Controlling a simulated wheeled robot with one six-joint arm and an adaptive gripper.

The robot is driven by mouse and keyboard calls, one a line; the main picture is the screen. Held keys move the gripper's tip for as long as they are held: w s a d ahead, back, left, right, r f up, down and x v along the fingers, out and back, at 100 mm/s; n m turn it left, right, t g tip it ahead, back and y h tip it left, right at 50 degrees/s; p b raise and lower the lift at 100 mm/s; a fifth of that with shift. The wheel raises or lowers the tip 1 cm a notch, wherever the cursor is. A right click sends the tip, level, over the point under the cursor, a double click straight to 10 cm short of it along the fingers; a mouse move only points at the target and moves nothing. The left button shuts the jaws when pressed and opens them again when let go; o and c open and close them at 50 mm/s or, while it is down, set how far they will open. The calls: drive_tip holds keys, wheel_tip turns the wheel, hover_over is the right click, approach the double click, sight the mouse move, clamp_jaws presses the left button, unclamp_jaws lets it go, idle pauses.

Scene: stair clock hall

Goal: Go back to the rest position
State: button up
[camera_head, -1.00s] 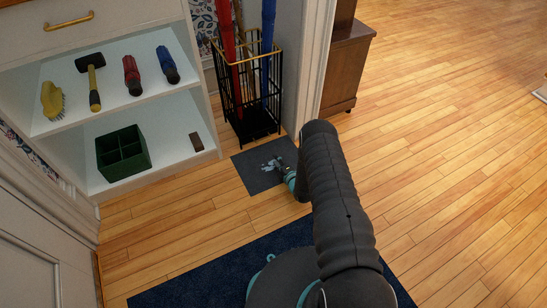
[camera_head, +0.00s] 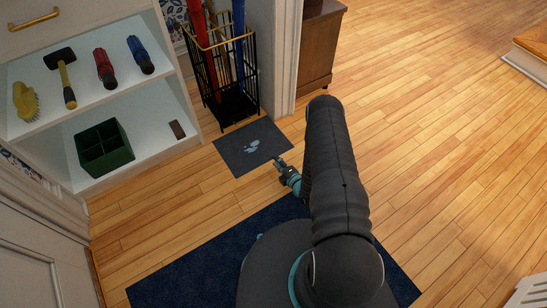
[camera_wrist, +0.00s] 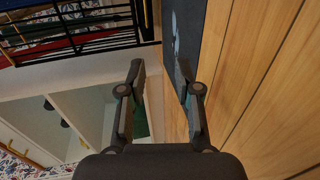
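My gripper (camera_head: 281,163) shows in the head view beside my dark arm, low over the floor near the right edge of a small grey mat (camera_head: 237,160) with pale marks on it. In the wrist view my gripper (camera_wrist: 160,85) has its two fingers apart with nothing between them. Part of the gripper is hidden behind my arm in the head view.
A white shelf (camera_head: 150,150) at left holds a yellow brush (camera_head: 25,101), a mallet (camera_head: 64,80), red and blue folded umbrellas, a green divided box (camera_head: 104,147) and a small brown block. A black umbrella stand (camera_head: 232,103) stands behind the mat. Open wooden floor lies right.

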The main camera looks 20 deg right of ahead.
drive_tip(key=shift+s+d, duration=0.1)
drive_tip(key=shift+s, duration=0.15)
idle(0.4)
drive_tip(key=w+d+r+m+g+h, duration=0.1)
drive_tip(key=w+d+r+m, duration=0.1)
drive_tip(key=w+r, duration=0.55)
drive_tip(key=w+d+r+m+g+h, duration=0.1)
drive_tip(key=w+r, duration=0.3)
drive_tip(key=r, duration=0.7)
wheel_tip(320, 180, up, 23)
drive_tip(key=s+m+g+h, duration=0.2)
drive_tip(key=s+m+h, duration=0.1)
drive_tip(key=m, duration=0.3)
drive_tip(key=s+a+r+m+g+h, duration=0.1)
drive_tip(key=s+r+m, duration=0.3)
drive_tip(key=s+r, duration=0.4)
drive_tip(key=s+a+r+m+g, duration=0.2)
drive_tip(key=s+r+m, duration=0.1)
drive_tip(key=s+r, duration=0.55)
drive_tip(key=s+a+r+m+g, duration=0.1)
drive_tip(key=s+a+m, duration=0.1)
drive_tip(key=s, duration=0.9)
drive_tip(key=s+a+r+m+g+y, duration=0.1)
drive_tip(key=s+r+m, duration=0.1)
drive_tip(key=s, duration=0.8)
drive_tip(key=shift+s+a+m+p, duration=0.35)
drive_tip(key=shift+m+p, duration=0.05)
drive_tip(key=shift+m, duration=0.4)
